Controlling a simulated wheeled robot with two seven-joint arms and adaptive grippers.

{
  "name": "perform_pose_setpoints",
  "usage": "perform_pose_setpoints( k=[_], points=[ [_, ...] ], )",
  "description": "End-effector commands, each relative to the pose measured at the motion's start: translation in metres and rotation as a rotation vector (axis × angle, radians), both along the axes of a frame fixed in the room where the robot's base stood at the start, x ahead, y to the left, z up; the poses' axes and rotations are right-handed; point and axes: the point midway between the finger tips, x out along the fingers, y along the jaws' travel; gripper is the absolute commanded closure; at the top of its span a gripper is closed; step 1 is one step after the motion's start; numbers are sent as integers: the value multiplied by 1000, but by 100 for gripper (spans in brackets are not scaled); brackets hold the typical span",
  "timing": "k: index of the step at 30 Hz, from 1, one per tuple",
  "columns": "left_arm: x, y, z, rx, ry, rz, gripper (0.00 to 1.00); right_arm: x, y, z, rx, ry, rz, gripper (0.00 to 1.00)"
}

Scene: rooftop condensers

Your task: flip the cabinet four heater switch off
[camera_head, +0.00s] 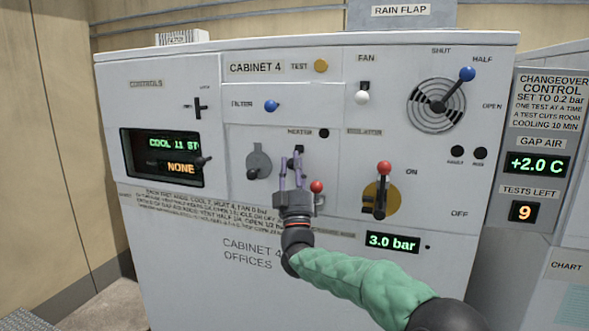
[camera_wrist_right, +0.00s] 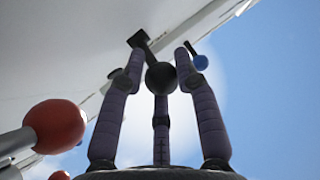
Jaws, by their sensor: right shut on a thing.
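The heater switch (camera_head: 298,150) is a short black lever under the HEATER label on the cabinet 4 panel, partly hidden by my right gripper. In the right wrist view its black ball knob (camera_wrist_right: 160,77) sits between the fingers, and the lever runs up and left to a black base on the white panel. My right gripper (camera_head: 293,164), with purple-grey fingers, is shut on this switch; the fingers (camera_wrist_right: 160,85) also show around the ball. A dark round lamp (camera_head: 323,133) is right of the label and looks unlit. My left gripper is not in view.
A red-tipped lever (camera_head: 317,187) is close right of my gripper. A grey rotary switch (camera_head: 259,162) is just left. The isolator's red-knobbed handle (camera_head: 383,170) is further right. A display (camera_head: 162,156) reads COOL and NONE.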

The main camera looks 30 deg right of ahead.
Motion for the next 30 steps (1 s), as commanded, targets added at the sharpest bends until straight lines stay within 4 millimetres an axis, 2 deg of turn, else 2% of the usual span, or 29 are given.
perform_pose_setpoints(
  k=[1, 11, 12, 14, 29, 30],
  points=[
    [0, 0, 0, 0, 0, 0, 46, -7, 0, 17, -14, -33, -3, 100],
    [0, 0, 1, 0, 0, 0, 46, -7, 1, 18, -15, -33, -2, 100],
    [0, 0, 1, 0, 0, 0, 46, -7, 1, 18, -15, -33, -2, 63],
    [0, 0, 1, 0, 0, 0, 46, -6, 1, 18, -15, -32, -3, 46],
    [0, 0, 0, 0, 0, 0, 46, -2, 0, 8, -9, -15, -1, 46],
    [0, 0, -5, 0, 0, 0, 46, -3, 0, 7, -8, -15, -2, 46]
  ],
)
